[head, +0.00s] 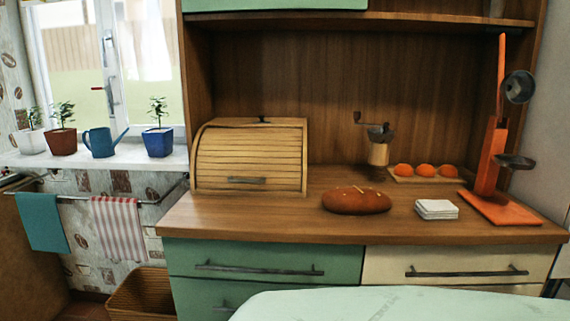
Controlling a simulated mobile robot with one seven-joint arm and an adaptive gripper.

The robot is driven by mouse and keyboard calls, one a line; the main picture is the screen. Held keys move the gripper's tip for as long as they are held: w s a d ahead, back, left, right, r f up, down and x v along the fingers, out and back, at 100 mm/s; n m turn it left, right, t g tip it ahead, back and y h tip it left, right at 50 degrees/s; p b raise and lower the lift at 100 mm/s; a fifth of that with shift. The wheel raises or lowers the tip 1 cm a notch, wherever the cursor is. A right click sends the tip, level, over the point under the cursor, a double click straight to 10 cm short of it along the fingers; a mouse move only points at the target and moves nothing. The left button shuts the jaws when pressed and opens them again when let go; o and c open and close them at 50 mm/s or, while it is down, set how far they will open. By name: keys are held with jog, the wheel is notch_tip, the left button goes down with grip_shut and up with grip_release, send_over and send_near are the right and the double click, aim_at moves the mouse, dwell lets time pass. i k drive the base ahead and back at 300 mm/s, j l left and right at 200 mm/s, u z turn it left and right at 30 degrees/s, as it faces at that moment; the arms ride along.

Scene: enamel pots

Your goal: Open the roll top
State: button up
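The roll top (255,157) is a slatted wooden cover on a bread box at the left end of the wooden counter. It is down and looks closed, with its slats curving over the front. A dark horizontal handle (247,180) sits low on the slats, near the counter. The wooden side (199,143) of the box shows a little at the left. A small dark knob-like thing (263,119) shows at the top back edge. The inside of the box is hidden. My gripper is not in view.
A brown loaf (356,200) lies right of the box; white napkins or tiles (436,209) lie farther right. A grinder (379,150), orange halves on a board (425,171) and an orange press (490,160) stand behind. A pale green rounded surface (400,305) fills the bottom foreground.

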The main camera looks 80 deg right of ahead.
aim_at(226, 148)
jog(key=z, duration=2.05)
jog(key=i+j+z, duration=0.1)
jog(key=z, duration=0.15)
jog(key=i+j+z, duration=0.25)
jog(key=k+l, duration=0.05)
jog(key=l, duration=0.05)
